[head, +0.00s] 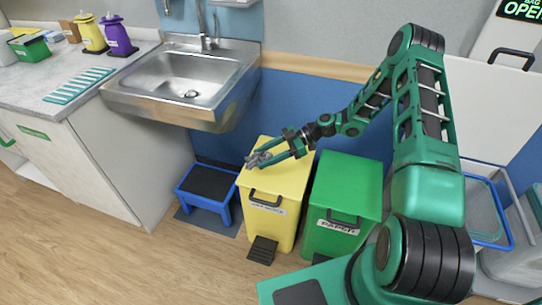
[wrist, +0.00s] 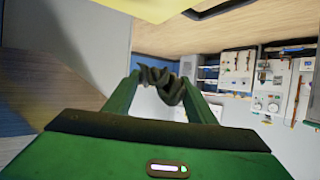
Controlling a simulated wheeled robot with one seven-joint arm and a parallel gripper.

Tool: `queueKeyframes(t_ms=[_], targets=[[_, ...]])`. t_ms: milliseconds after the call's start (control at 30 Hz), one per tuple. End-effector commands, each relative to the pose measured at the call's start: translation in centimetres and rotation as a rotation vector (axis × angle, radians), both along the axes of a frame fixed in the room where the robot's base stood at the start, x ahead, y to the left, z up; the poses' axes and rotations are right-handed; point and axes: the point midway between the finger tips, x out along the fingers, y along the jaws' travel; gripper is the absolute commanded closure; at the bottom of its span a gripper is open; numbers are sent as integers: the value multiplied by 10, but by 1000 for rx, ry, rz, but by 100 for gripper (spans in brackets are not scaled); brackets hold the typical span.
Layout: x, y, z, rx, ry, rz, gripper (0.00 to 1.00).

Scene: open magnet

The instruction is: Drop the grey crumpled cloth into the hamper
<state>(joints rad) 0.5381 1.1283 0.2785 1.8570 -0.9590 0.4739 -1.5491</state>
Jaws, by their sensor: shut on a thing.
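The grey crumpled cloth (head: 258,159) is between the fingertips of my gripper (head: 268,158), over the lid of the yellow bin. In the wrist view the cloth (wrist: 163,86) is a dark twisted bundle pinched between the two green fingers, which are shut on it. A grey open container with a blue rim (head: 506,214), which looks like the hamper, stands at the right edge of the head view. My arm hides part of it, and the gripper is far to its left.
A lidded yellow bin (head: 270,221) and a green paper bin (head: 336,232) with front pedals stand against the blue wall. A blue step stool (head: 207,187) is left of them, below the sink (head: 186,83). The counter (head: 83,67) holds bottles. The wooden floor at front left is clear.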

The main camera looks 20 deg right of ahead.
Motion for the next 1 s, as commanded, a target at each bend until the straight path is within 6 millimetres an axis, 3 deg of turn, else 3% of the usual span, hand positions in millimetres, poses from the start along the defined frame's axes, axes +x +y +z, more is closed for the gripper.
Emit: queueKeyframes(t_ms=[200, 633, 833, 1000], targets=[[-5, 8, 6, 0, 0, 0, 70], [-1, 5, 11, 5, 0, -58, 70], [16, -13, 34, 22, -3, -325, 70], [27, -49, 57, 25, 0, -627, 70]])
